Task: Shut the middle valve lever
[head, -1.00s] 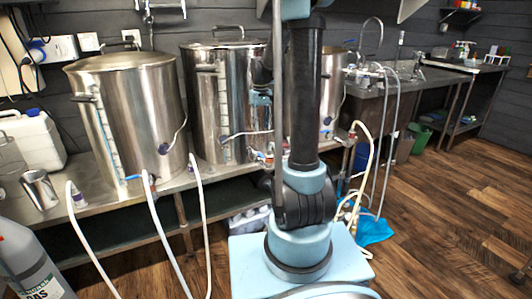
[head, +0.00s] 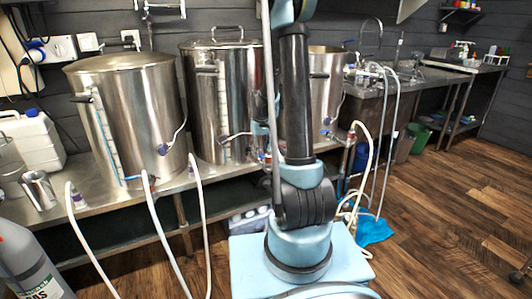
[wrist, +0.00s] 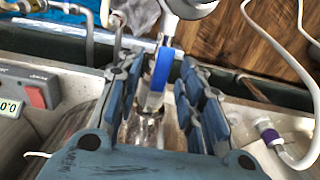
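The middle steel kettle (head: 208,110) stands between two others, and its outlet valve is mostly hidden behind my arm in the head view. In the wrist view a blue valve lever (wrist: 162,68) stands lengthwise between the fingers of my gripper (wrist: 160,62). The fingers are apart with a gap on both sides of the lever; I cannot tell whether either touches it. In the head view only a bit of my gripper shows beside the middle kettle. Another blue lever (head: 132,177) is on the left kettle (head: 135,115).
White hoses (head: 160,235) hang along the front of the steel bench (head: 105,205). A grey gas cylinder (head: 28,262) stands at the lower left. A box with a red switch (wrist: 38,93) is left of my gripper in the wrist view.

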